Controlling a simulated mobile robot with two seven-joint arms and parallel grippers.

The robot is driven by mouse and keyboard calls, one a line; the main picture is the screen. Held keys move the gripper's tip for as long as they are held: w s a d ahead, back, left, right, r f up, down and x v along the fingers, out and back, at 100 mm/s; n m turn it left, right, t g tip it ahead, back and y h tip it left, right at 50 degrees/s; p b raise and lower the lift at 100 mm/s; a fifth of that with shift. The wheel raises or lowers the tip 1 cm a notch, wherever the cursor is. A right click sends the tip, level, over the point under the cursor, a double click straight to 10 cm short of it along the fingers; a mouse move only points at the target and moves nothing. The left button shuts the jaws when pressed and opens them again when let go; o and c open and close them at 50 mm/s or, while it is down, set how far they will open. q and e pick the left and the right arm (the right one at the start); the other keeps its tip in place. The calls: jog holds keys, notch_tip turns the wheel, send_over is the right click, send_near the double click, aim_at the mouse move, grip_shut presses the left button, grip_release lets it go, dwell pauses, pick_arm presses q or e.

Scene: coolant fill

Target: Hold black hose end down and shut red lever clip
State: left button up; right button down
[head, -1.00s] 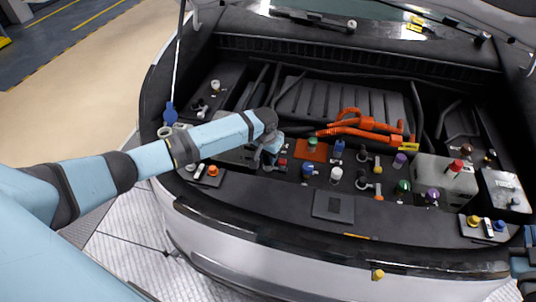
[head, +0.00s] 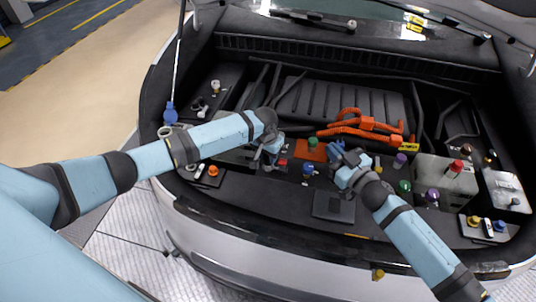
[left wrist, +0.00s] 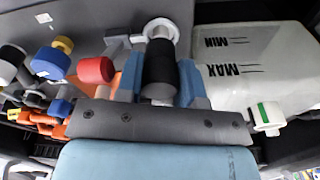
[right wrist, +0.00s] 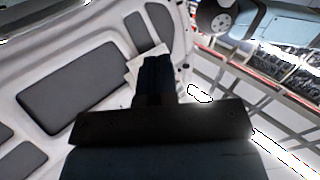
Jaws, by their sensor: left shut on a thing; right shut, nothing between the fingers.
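My left gripper (head: 272,156) is shut on the black hose end (left wrist: 160,70). In the left wrist view the hose is a black cylinder between the two blue fingers, with a pale collar (left wrist: 161,30) at its far end. A small red part (head: 283,162) sits just right of the left gripper, and a red round part (left wrist: 95,70) stands beside a finger in the left wrist view; I cannot tell clearly whether it is the lever clip. My right gripper (head: 340,156) is shut and empty, right of the left one, above the bay's front. Its wrist view shows dark fingertips (right wrist: 155,75).
A translucent tank marked MIN and MAX (left wrist: 250,60) stands close beside the left gripper. Orange cables (head: 360,125) lie behind the right gripper. Several coloured caps crowd around, including a blue one (head: 308,169) between the grippers and a green one (head: 404,187).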

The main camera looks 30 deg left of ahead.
jog(key=s+a+f+n+g+h, duration=0.1)
jog(key=a+f+n+g, duration=0.1)
jog(key=a+g, duration=0.15)
jog(key=s+a+f+n+g, duration=0.1)
jog(key=s+a+f+g, duration=0.1)
jog(key=a, duration=0.3)
jog(key=w+d+f+n+g+h, duration=0.1)
jog(key=w+d+f+n+h, duration=0.1)
jog(key=w+f+h, duration=0.25)
jog(key=shift+x, duration=3.8)
jog(key=shift+w+a+f, duration=0.15)
jog(key=shift+w+a, duration=0.25)
jog(key=shift+a, duration=0.05)
jog(key=shift+a+f, duration=0.4)
jog(key=shift+a, duration=0.1)
jog(key=shift+w+d+r, duration=0.1)
jog(key=shift+d+r, duration=0.1)
jog(key=shift+d, duration=0.05)
jog(key=shift+d+r, duration=0.3)
jog(key=shift+d, duration=0.2)
jog(key=shift+s+d+r, duration=0.2)
jog(key=shift+s+d, duration=0.05)
jog(key=shift+s, duration=0.05)
jog(key=v, duration=0.7)
jog(key=shift+d, duration=0.3)
pick_arm(q)
jog(key=shift+f, duration=0.8)
pick_arm(e)
jog(key=shift+s+r, duration=0.1)
jog(key=shift+r, duration=0.05)
